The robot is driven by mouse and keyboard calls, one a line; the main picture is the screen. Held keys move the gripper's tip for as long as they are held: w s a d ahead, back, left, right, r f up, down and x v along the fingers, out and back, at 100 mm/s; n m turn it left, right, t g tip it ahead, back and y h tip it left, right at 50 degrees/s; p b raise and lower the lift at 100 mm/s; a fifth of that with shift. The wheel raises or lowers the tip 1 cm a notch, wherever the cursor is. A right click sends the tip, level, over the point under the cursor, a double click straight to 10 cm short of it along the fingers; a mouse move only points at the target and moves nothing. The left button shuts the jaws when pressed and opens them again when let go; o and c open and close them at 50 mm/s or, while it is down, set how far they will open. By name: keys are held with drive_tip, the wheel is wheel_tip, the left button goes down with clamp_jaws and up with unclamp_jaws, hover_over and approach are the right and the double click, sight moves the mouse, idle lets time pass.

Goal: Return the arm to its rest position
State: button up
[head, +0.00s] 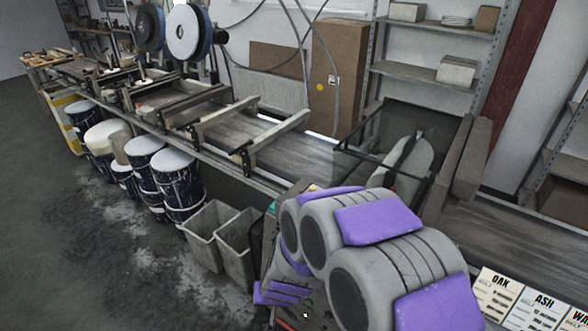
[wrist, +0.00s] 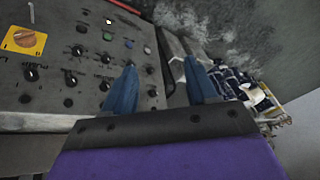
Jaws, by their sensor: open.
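My arm (head: 385,250), grey with purple panels, is folded in the lower middle of the head view, in front of the conveyor. My gripper (wrist: 161,80) shows in the wrist view as two blue fingers, apart with nothing between them. It is over the right edge of a grey control panel (wrist: 60,100) with several dark knobs and small coloured buttons. An orange rotary switch (wrist: 23,40) is at the panel's upper left. I cannot make out my fingertips in the head view, where the arm covers most of the panel.
A long conveyor (head: 260,135) runs from the back left to the right, with crossbars over it. Paint drums (head: 183,185) and grey bins (head: 236,245) stand along its near side. Wood sample cards (head: 497,292) are at the lower right. The floor (head: 60,220) at left is clear.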

drive_tip(key=s+d+r+g, duration=0.3)
drive_tip(key=s+d+r, duration=0.6)
drive_tip(key=s+r, duration=0.3)
drive_tip(key=s+d+r+g+h, duration=0.1)
drive_tip(key=s+d+r, duration=0.3)
drive_tip(key=s, duration=0.3)
drive_tip(key=s+d+r+m+g+h, duration=0.1)
drive_tip(key=s+d+r, duration=0.2)
drive_tip(key=s+d, duration=0.4)
drive_tip(key=shift+s+d+r, duration=0.2)
drive_tip(key=shift+d+r, duration=0.1)
drive_tip(key=shift+r, duration=0.05)
